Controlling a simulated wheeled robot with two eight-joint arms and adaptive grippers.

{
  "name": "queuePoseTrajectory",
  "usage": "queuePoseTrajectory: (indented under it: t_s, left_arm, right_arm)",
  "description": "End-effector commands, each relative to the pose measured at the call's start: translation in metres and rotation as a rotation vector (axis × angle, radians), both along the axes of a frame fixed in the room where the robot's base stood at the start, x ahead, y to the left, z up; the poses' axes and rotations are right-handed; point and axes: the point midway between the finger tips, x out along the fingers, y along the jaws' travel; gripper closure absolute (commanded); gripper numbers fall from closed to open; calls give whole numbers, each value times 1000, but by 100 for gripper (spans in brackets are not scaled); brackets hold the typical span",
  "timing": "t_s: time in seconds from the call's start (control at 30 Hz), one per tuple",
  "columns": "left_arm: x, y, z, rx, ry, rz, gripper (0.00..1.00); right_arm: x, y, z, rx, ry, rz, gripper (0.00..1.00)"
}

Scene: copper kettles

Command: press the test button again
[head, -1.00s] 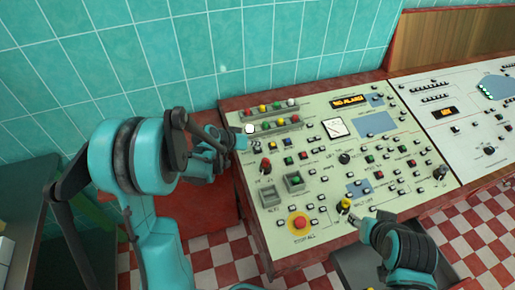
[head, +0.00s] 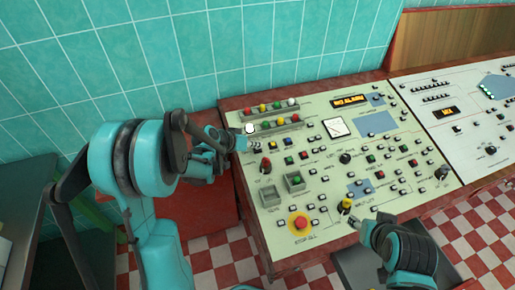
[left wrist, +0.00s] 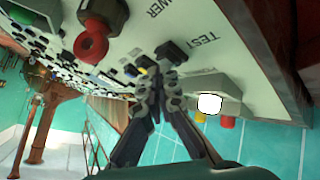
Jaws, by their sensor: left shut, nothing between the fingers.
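The test button is the black button (left wrist: 172,50) beside the printed word TEST in the left wrist view. My left gripper (left wrist: 157,84) is shut and empty, with its fingertips close to that button. I cannot tell whether they touch it. In the head view my left gripper (head: 240,142) is at the left edge of the sloped cream control panel (head: 318,160), below the lamp rows. My right gripper (head: 361,222) is by the yellow-topped switch (head: 345,205) at the panel's front edge; its fingers are too small to read.
A red knob (head: 266,162) and a large red stop button (head: 300,223) stand up from the panel. Lamp rows (head: 272,107) lie along its back left. An orange display (head: 350,100) is lit. A second white panel (head: 455,120) adjoins on the right.

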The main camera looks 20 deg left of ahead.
Motion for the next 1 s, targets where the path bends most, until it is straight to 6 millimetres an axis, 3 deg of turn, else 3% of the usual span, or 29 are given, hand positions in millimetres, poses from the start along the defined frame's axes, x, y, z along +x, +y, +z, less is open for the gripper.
queuePoseTrajectory:
  t_s: [0.63, 1.0]
  left_arm:
    - [1, 1, -4, 0, 0, 0, 100]
    - [-2, -1, 11, 0, 0, 0, 100]
  right_arm:
    - [0, 0, -4, 0, 0, 0, 55]
    - [0, 0, 6, 0, 0, 0, 55]
